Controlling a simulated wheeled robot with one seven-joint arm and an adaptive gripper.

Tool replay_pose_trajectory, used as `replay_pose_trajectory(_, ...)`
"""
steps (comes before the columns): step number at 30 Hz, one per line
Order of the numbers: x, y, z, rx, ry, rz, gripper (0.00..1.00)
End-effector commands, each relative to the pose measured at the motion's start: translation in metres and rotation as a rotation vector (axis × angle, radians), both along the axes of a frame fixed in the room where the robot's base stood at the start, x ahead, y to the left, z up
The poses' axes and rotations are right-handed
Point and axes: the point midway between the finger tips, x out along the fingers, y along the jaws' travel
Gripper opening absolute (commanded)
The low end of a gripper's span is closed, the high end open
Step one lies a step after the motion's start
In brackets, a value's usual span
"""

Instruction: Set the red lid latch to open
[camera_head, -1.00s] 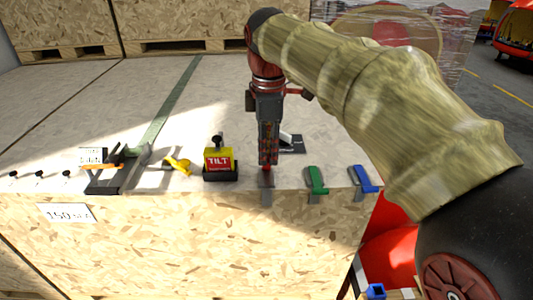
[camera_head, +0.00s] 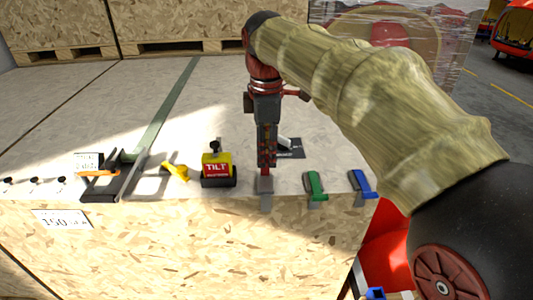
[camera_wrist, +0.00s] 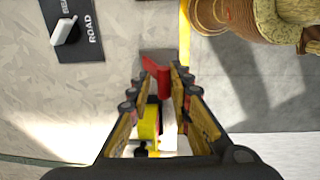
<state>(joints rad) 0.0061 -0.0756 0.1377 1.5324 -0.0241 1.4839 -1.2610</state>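The red lid latch (camera_head: 265,171) is at the box's front edge, directly under my gripper (camera_head: 266,164). Its red part shows just above a grey bracket (camera_head: 265,186); the rest is hidden by the fingers. In the wrist view the red latch (camera_wrist: 157,77) lies between the two fingertips of my gripper (camera_wrist: 162,70), with little gap on either side. I cannot tell whether the fingers press on it. A green latch (camera_head: 314,184) and a blue latch (camera_head: 360,182) stand to the right on the same edge.
A yellow TILT box (camera_head: 217,169) stands left of my gripper, with a yellow handle (camera_head: 176,172) and a black clamp-like fixture (camera_head: 103,186) farther left. A black switch plate (camera_head: 292,148) lies just behind the gripper; it also shows in the wrist view (camera_wrist: 73,32). The surface behind is mostly clear.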

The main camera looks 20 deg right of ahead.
Motion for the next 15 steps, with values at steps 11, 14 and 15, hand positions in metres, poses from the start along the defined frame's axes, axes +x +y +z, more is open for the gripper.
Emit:
replay_pose_trajectory(11,0.0008,0.0002,0.0011,0.001,-0.004,0.0,0.32)
replay_pose_trajectory(14,0.0005,0.0004,0.0017,0.002,-0.005,0.0,0.32)
replay_pose_trajectory(15,0.0004,0.0005,0.0019,0.002,-0.005,0.0,0.32)
